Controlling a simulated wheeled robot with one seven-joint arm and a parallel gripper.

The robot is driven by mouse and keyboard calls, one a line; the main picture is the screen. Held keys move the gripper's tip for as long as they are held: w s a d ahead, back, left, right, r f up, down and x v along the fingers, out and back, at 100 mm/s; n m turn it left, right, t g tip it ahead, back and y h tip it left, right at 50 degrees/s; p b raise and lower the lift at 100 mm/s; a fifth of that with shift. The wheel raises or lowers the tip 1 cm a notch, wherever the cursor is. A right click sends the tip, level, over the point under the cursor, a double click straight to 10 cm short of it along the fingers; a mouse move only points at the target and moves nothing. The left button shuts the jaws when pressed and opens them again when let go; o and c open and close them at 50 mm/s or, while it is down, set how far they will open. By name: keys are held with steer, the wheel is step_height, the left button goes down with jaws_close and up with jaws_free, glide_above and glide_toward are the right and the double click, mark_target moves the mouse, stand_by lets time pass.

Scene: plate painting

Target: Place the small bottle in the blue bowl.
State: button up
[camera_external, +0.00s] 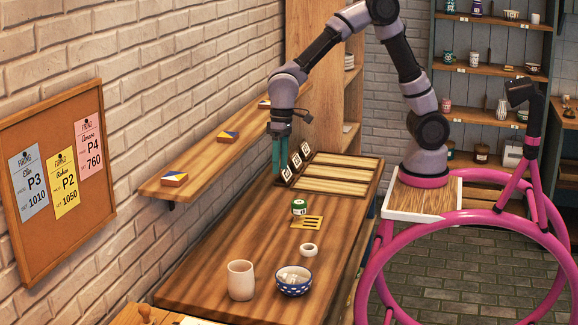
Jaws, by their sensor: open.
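The blue bowl (293,287), with white spots, stands nearer the front of the table. Something pale lies in it, too small to make out. My gripper (278,172), with teal fingers, points down at the far left of the table, beyond the bottle and beside the dark cards. It is open and apart from both bottle and bowl. Seen from the side, the gap between its fingers is hard to make out.
A pale cup (240,280) stands just left of the bowl. Dark marked cards (295,162) stand beside a slatted wooden rack (341,176) at the back. A wall shelf (207,154) runs along the left.

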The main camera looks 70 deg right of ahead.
steer(key=s+d+r+m+t, duration=0.1)
steer(key=s+d+r+t, duration=0.1)
steer(key=d+r, duration=0.6)
steer(key=s+d+r+m+t, duration=0.1)
steer(key=s+d+r+t, duration=0.15)
steer(key=d+r, duration=0.55)
steer(key=s+d+r+m+t, duration=0.1)
steer(key=s+d+r+t, duration=0.1)
steer(key=s+d, duration=0.9)
steer(key=shift+s+d+r+m+t, duration=0.35)
steer(key=shift+s+d+m+t, duration=0.1)
steer(key=shift+d, duration=0.45)
steer(key=shift+w, duration=0.1)
